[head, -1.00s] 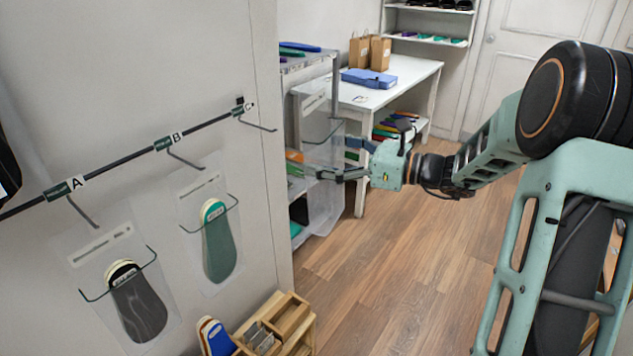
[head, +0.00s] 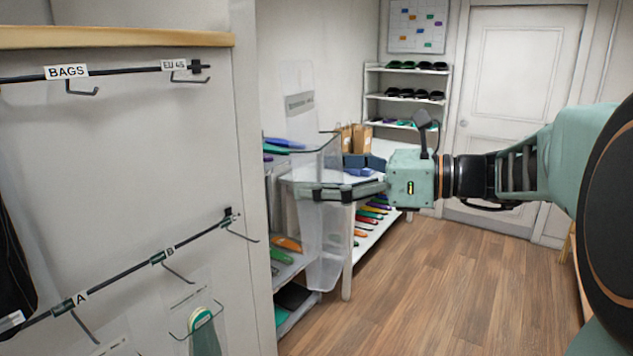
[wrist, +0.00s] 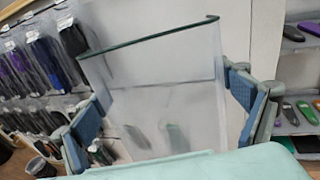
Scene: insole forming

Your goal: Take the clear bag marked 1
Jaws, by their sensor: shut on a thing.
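A clear empty bag (head: 322,250) hangs upright from my gripper (head: 312,190), in front of the shelf and white table in the head view. Its header card has a grey label too small to read, so I cannot tell its number. My gripper is shut on the bag, its fingers across the upper part. In the wrist view the clear bag (wrist: 165,105) fills the middle between the two blue-padded fingers, with a dark green rim along its mouth.
A rail on the left wall has hooks marked A (head: 82,299) and B (head: 169,250), plus an end hook (head: 240,232) that looks bare. An upper rail carries a BAGS sign (head: 66,72). A shelf (head: 290,268) with insoles stands behind the bag. The wooden floor (head: 450,290) is clear.

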